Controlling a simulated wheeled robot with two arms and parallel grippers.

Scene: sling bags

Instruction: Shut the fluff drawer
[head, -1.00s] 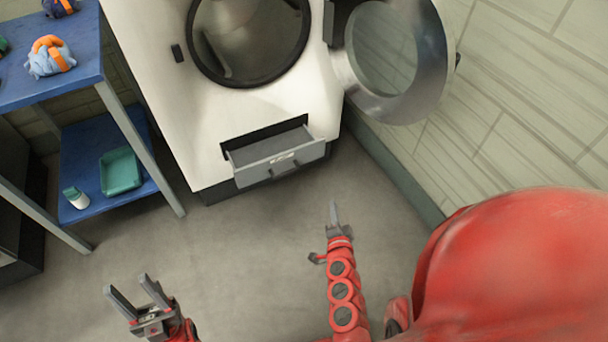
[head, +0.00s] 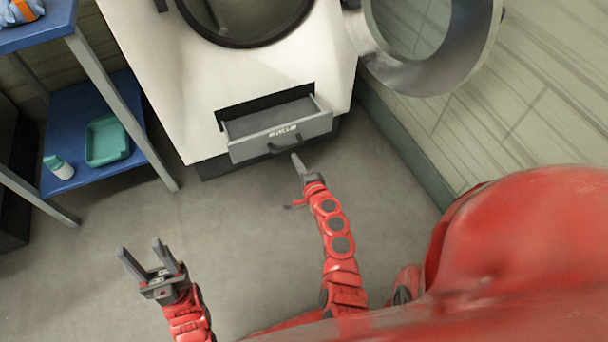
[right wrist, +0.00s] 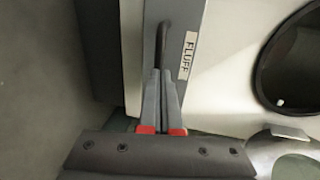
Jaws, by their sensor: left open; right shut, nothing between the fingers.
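The fluff drawer (head: 305,128) is a grey drawer low in the white machine's front, and it stands pulled out. It has a dark handle (head: 285,146) and a label on its front. In the right wrist view the label reads FLUFF (right wrist: 187,55), beside the dark handle (right wrist: 162,42). My right gripper (head: 297,158) is shut and empty, its tips close to the handle; I cannot tell whether they touch it. The shut fingers also show in the right wrist view (right wrist: 161,75). My left gripper (head: 140,250) is open and empty over the floor at the lower left.
The white machine (head: 190,100) has a round door (head: 480,35) swung open to the right. A blue shelf rack (head: 100,178) stands at the left, with a teal tray (head: 107,140) and a white bottle (head: 60,168). The grey floor (head: 230,220) between is clear.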

